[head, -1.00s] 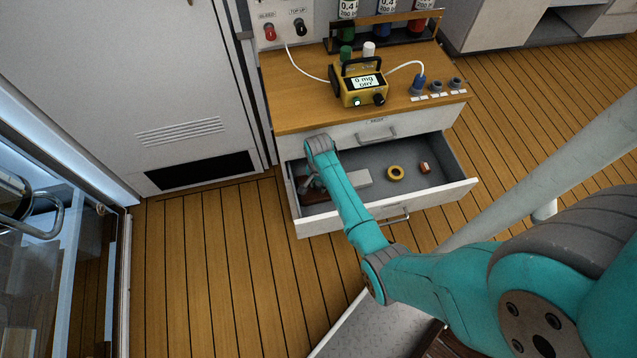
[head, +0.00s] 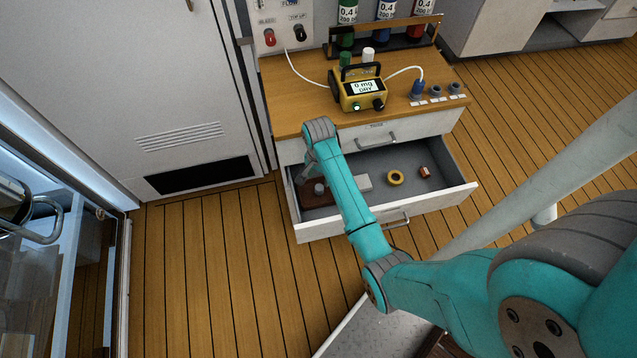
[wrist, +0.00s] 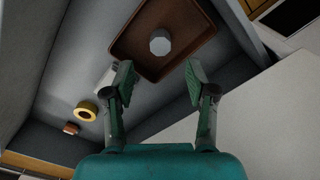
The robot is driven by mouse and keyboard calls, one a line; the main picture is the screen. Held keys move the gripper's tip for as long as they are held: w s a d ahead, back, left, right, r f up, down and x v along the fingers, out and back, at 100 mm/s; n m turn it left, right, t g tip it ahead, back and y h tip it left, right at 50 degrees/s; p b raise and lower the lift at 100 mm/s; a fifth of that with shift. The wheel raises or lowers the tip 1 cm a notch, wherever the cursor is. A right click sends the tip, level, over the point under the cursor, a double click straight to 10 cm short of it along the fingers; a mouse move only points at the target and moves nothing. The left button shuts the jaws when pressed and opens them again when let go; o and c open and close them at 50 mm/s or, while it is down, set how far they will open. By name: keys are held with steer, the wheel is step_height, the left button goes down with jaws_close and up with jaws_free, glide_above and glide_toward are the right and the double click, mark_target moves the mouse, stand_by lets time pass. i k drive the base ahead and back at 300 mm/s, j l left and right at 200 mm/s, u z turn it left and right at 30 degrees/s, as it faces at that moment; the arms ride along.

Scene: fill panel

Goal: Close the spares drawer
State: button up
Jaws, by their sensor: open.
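The spares drawer (head: 440,198) stands open, pulled out below another white drawer in the cabinet. Inside it, a brown tray (head: 322,204) holds a grey knob-like piece (wrist: 160,42). A yellow ring (head: 395,178) and a small copper-coloured piece (head: 424,172) lie on the drawer floor, with a pale block (head: 364,183) beside the tray. My gripper (wrist: 158,78) is open and empty, over the left part of the drawer. In the head view my arm hides part of the drawer front and most of my gripper.
The shut upper drawer (head: 415,125) is above it. The wooden cabinet top (head: 298,95) carries a yellow meter (head: 361,90), cables and bottles. A white door (head: 120,80) is at left. Plank floor (head: 230,270) is clear in front of the cabinet's left side.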

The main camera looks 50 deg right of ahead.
mark_target(447, 186)
steer(key=k, duration=1)
